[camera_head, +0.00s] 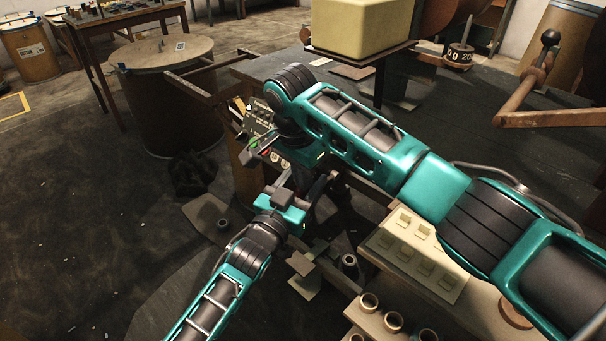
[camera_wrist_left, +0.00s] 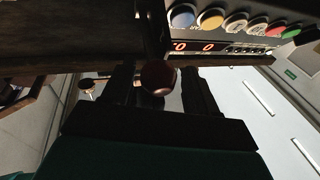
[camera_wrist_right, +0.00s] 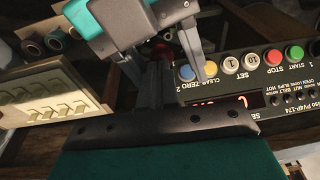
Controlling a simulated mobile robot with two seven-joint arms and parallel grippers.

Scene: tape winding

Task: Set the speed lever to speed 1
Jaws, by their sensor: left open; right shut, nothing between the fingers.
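The speed lever shows in the left wrist view as a dark rod with a round dark-red knob (camera_wrist_left: 158,77). My open left gripper (camera_wrist_left: 158,72) has one finger on each side of the knob; contact is not clear. In the right wrist view the knob (camera_wrist_right: 160,50) is partly hidden behind fingers. My right gripper (camera_wrist_right: 155,68) is shut and empty, close to the left gripper's fingers. The control panel (camera_wrist_right: 240,70) beside them has coloured buttons and a red display. In the head view my right arm partly hides the panel (camera_head: 260,114). The lever's speed setting cannot be read.
A cream block with square raised pads (camera_head: 415,258) and several short tubes (camera_head: 393,321) lie right of the grippers. A yellow block (camera_head: 361,25) stands on a raised plate behind my right arm. A lidded drum (camera_head: 168,100) stands left of the panel, with open floor nearby.

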